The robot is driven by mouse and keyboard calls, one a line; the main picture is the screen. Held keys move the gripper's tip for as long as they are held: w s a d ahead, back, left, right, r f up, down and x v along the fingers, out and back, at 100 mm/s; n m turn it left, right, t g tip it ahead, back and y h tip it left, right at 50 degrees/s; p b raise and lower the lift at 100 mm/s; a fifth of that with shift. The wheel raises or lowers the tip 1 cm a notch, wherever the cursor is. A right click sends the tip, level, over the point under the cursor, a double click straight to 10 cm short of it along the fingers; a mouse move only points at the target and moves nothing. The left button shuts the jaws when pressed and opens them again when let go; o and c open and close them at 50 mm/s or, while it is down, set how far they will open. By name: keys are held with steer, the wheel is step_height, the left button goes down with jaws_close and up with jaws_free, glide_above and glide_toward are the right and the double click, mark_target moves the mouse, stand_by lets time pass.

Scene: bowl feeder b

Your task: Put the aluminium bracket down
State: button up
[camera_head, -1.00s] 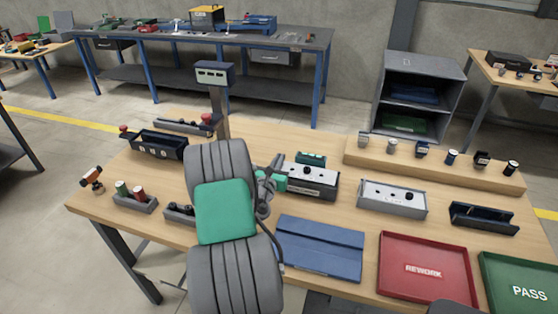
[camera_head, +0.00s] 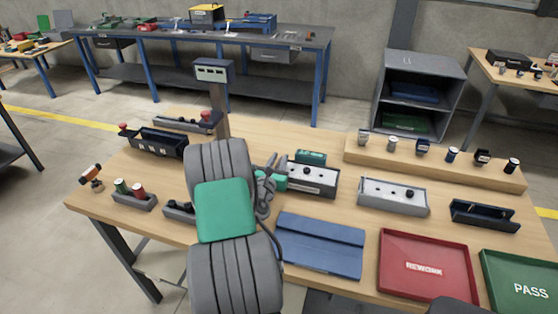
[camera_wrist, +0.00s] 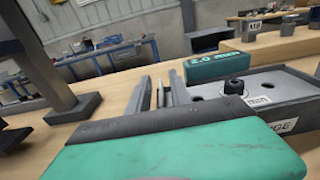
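My gripper (camera_head: 274,161) is over the middle of the bench, left of the grey gauge block (camera_head: 313,180). In the wrist view its two fingers (camera_wrist: 160,92) stand apart with a gap between them. A thin pale metal strip (camera_wrist: 160,95) shows in that gap, with space on both sides. It may be the aluminium bracket seen edge-on; its full shape does not show. In the head view my arm and wrist hide the bench under the gripper, and I cannot make out the bracket there.
A small green display box (camera_head: 311,157) stands behind the gauge block, close to my fingers' right. A post with a display (camera_head: 214,72) rises behind my arm. A blue mat (camera_head: 320,246), a red REWORK tray (camera_head: 424,266) and a green PASS tray (camera_head: 524,285) lie in front.

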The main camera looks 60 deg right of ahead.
steer(key=shift+r, duration=0.2)
steer(key=shift+r+p, duration=0.55)
steer(key=shift+r, duration=0.05)
steer(key=a+b, duration=0.1)
steer(key=a, duration=0.2)
steer(key=s+a+b, duration=0.1)
steer(key=a, duration=0.3)
steer(key=a+b, duration=0.1)
steer(key=a, duration=0.3)
steer(key=shift+s, duration=0.35)
steer(key=shift+s+a+r, duration=0.1)
steer(key=shift+s+a, duration=0.05)
steer(key=shift+a, duration=0.3)
